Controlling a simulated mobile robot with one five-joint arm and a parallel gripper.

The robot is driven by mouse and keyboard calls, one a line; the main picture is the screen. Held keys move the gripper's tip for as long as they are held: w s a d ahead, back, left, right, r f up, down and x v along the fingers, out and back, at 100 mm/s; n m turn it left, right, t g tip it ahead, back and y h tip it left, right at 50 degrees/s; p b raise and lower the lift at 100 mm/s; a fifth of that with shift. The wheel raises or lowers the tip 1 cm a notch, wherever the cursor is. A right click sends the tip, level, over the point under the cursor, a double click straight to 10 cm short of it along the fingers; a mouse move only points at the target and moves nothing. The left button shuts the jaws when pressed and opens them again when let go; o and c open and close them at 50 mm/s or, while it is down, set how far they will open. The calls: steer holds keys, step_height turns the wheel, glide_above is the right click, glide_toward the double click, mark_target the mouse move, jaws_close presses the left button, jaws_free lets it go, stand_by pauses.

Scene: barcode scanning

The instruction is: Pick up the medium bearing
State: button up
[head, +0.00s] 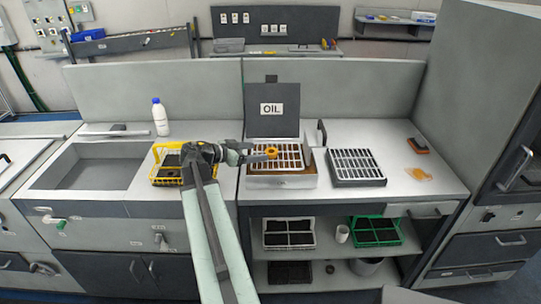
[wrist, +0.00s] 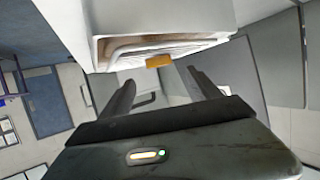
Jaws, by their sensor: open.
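An orange ring-shaped piece (head: 271,153), which looks like the bearing, is at the white grate of the oil box (head: 283,182). Its size class cannot be told. It shows as a small orange block (wrist: 158,61) in the wrist view, beyond the fingertips and near the middle of the gap. My gripper (head: 262,154) reaches in from the left over the box, with its tips close to the orange piece. In the wrist view my gripper (wrist: 163,88) has its two fingers apart with nothing between them. Whether a finger touches the piece cannot be told.
The open dark lid marked OIL (head: 272,109) stands behind the box. A dark tray with a white grate (head: 357,167) is to its right. A yellow basket (head: 168,180) sits left under my arm, near a white bottle (head: 160,118). An orange-and-dark brush (head: 418,146) lies far right.

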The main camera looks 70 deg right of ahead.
mark_target(272, 151)
steer(key=b+x, duration=0.2)
steer(key=x, duration=0.5)
steer(key=shift+f, duration=0.1)
steer(key=shift+a, duration=0.1)
jaws_close()
